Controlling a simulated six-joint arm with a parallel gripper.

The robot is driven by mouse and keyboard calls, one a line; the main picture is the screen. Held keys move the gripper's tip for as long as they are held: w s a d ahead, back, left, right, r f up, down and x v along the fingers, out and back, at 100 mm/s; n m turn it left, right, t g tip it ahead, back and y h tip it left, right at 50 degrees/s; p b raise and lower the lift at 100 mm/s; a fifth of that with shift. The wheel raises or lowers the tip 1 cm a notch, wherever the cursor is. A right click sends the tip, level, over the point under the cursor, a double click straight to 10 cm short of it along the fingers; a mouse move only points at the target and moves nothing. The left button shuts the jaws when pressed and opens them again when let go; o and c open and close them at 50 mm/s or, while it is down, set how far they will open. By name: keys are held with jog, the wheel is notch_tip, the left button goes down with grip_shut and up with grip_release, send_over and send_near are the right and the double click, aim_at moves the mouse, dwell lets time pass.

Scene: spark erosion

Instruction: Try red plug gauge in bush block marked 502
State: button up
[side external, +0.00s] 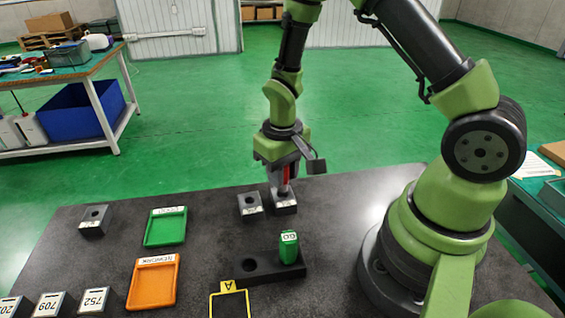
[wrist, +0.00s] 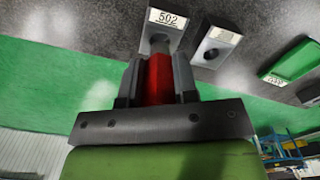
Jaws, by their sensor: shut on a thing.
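The red plug gauge (wrist: 159,78) is upright between the jaws of my gripper (wrist: 158,66), which is shut on it. It also shows in the side view as a red strip (side external: 286,174) between the fingers of my gripper (side external: 284,184). The bush block marked 502 (wrist: 172,20) is directly below the gauge; in the side view it is the right block (side external: 284,206) of a close pair. The gauge's grey lower end meets the block's top around the bore. How deep it sits, if at all, I cannot tell.
Another bored block (side external: 250,205) stands just left. A green gauge (side external: 289,248) stands in a black holder (side external: 262,272) in front. A green tray (side external: 166,228), an orange tray (side external: 153,283) and a grey block (side external: 95,220) are left. Several numbered blocks (side external: 94,301) line the front left.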

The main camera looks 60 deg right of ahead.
jog(key=shift+f, duration=0.3)
jog(key=shift+f, duration=1.1)
dwell(1.3)
jog(key=shift+r, duration=0.15)
dwell(1.0)
jog(key=shift+r, duration=2.4)
